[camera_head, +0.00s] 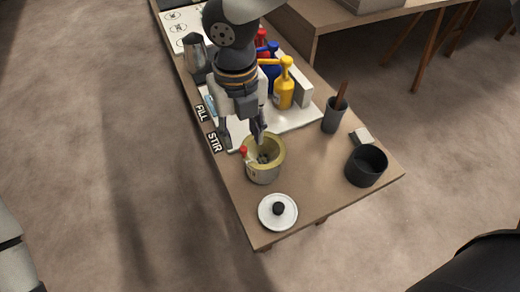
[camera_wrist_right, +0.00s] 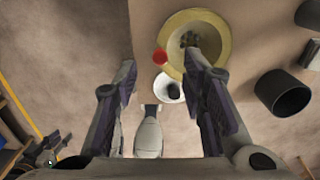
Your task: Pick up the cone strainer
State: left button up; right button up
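What appears to be the cone strainer (camera_head: 279,145) is a yellow, wide-rimmed funnel set in the mouth of a pale grey pot (camera_head: 263,175) near the table's front end. In the right wrist view the yellow strainer (camera_wrist_right: 222,25) narrows to a dark patch in its middle. My right gripper (camera_head: 243,136) is open and empty, just above the strainer's far left side. In the right wrist view, one fingertip overlaps the strainer's rim; I cannot tell whether they touch. A red knob (camera_head: 243,150) stands beside the rim. My left gripper is not in view.
A white lid (camera_head: 290,212) lies in front of the pot. A black pot (camera_head: 366,180), small white block (camera_head: 361,137) and grey holder (camera_head: 334,121) stand to the right. Pump bottles, including a yellow one (camera_head: 285,92), and a silver vessel (camera_head: 195,62) stand behind.

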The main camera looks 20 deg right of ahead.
aim_at(243, 148)
notch_tip(243, 148, down, 5)
jog(key=shift+r, duration=0.15)
jog(key=shift+f, duration=0.35)
grip_shut()
jog(key=shift+r, duration=0.1)
